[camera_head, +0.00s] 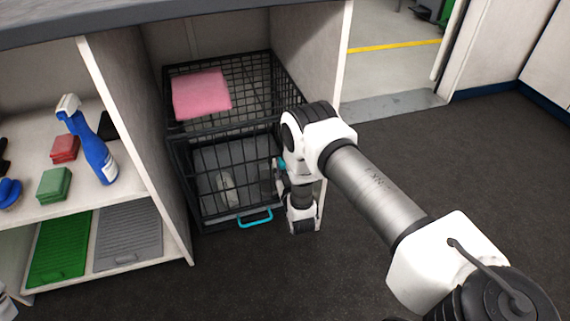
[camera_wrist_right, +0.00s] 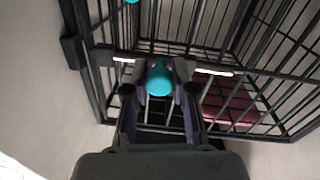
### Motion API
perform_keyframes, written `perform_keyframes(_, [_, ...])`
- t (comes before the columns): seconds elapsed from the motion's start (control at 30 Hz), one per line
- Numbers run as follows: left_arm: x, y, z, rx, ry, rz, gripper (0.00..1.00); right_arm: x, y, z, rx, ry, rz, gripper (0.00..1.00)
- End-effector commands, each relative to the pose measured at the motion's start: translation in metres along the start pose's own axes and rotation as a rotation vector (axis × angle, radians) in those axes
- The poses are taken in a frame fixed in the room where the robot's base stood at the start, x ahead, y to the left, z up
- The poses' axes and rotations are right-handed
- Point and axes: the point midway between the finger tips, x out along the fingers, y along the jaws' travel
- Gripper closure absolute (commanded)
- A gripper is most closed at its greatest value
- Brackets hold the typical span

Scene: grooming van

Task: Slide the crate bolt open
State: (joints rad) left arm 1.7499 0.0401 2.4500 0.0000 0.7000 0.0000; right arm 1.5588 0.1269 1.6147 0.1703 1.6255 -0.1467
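The black wire crate (camera_head: 181,155) sits in the bay under the counter, its barred door facing out and looking shut. A teal bolt knob (camera_wrist_right: 159,78) shows in the right wrist view, on a pale metal bolt rod (camera_wrist_right: 213,72) running across the crate bars. My right gripper (camera_wrist_right: 160,88) has its fingers on both sides of the knob, close against it, and looks shut on it. In the head view my right gripper (camera_head: 280,170) is at the crate's front right edge, mostly hidden by my wrist. My left gripper is out of view.
A pink folded cloth (camera_head: 201,93) lies on the crate top. A teal handle (camera_head: 255,218) is low on the crate front. Shelves at left hold a blue spray bottle (camera_head: 95,150) and trays. A panel (camera_head: 318,60) stands right of the crate; open floor lies in front.

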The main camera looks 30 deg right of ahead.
Motion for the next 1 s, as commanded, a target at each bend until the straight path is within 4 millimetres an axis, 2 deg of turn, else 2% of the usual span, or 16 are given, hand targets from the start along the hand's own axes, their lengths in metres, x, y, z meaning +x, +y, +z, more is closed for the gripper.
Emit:
perform_keyframes(0.03, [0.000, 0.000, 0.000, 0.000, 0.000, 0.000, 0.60, 0.000, -0.003, 0.000, 0.000, 0.001, -0.008, 0.58])
perform_keyframes(0.07, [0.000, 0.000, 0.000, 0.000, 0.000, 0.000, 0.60, 0.000, -0.003, 0.000, 0.000, 0.001, -0.008, 0.49])
perform_keyframes(0.37, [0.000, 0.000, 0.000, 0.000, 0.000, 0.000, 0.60, -0.001, -0.002, 0.000, 0.000, 0.001, -0.005, 0.49])
perform_keyframes(0.47, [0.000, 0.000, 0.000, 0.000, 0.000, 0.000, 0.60, -0.008, -0.002, 0.000, 0.000, 0.000, -0.005, 0.49])
perform_keyframes(0.57, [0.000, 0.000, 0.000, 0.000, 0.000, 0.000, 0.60, -0.025, -0.002, 0.001, -0.001, -0.003, -0.007, 0.49])
perform_keyframes(0.8, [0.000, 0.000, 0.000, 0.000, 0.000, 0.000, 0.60, -0.087, -0.003, 0.001, 0.000, -0.003, -0.009, 0.49])
perform_keyframes(0.9, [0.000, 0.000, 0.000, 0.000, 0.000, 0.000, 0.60, -0.106, -0.003, 0.001, -0.001, -0.003, -0.008, 0.49])
perform_keyframes(1.0, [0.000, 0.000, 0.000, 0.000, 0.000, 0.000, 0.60, -0.117, -0.003, 0.000, 0.000, -0.001, -0.008, 0.49])
